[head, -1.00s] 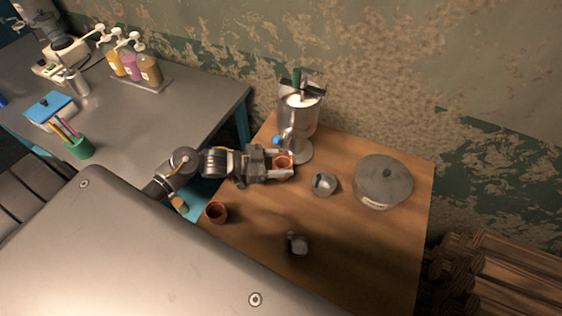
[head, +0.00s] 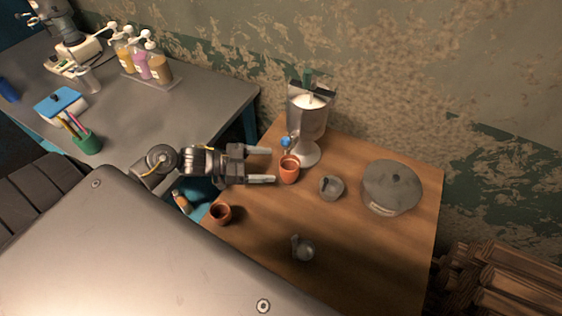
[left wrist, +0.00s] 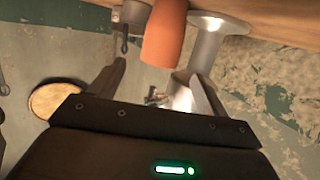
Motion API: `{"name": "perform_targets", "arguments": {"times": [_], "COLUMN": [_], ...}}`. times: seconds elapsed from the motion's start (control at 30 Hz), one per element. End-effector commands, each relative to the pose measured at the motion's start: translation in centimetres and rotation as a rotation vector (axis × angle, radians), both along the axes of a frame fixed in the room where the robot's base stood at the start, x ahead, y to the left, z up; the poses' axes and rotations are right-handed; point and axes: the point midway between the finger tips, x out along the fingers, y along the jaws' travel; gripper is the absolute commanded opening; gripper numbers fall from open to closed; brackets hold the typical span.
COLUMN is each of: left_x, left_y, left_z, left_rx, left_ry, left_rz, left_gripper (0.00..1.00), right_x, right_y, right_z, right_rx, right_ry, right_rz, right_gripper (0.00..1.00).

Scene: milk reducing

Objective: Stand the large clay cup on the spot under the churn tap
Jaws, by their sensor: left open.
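The large clay cup (head: 289,171) stands upright on the wooden table, just in front of the churn (head: 308,118) and beneath its blue-handled tap (head: 286,142). My left gripper (head: 262,166) is open, to the left of the cup, with its fingers pointing at it and apart from it. In the left wrist view the orange cup (left wrist: 163,36) shows beyond the open fingers (left wrist: 160,75), next to the churn's metal foot (left wrist: 212,25). A smaller clay cup (head: 220,213) stands near the table's left edge. My right gripper is not in view.
A small grey bowl (head: 331,187) and a lidded grey pot (head: 391,187) stand right of the cup. A small metal vessel (head: 303,248) is nearer the front. The front right of the table (head: 375,255) is clear. A grey side table (head: 200,95) holds bottles.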

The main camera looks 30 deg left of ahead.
Motion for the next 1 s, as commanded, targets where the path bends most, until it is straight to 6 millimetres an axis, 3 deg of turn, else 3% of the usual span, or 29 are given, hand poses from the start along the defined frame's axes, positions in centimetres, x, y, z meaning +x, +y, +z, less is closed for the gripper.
{"name": "perform_targets", "arguments": {"times": [0.13,0.33,1.0], "left_x": [-1.7,-2.7,-2.8], "left_y": [2.1,3.5,3.7], "left_z": [0.3,0.9,1.4], "left_rx": [0.002,-0.001,-0.001], "left_ry": [0.002,0.001,0.0], "left_rz": [0.0,-0.001,-0.001], "left_gripper": [0.76,0.76,0.76], "right_x": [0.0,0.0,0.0], "right_y": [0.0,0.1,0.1], "right_z": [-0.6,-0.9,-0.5], "right_rx": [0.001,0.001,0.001], "right_ry": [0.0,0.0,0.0], "right_rz": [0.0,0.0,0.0], "right_gripper": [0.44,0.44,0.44]}}
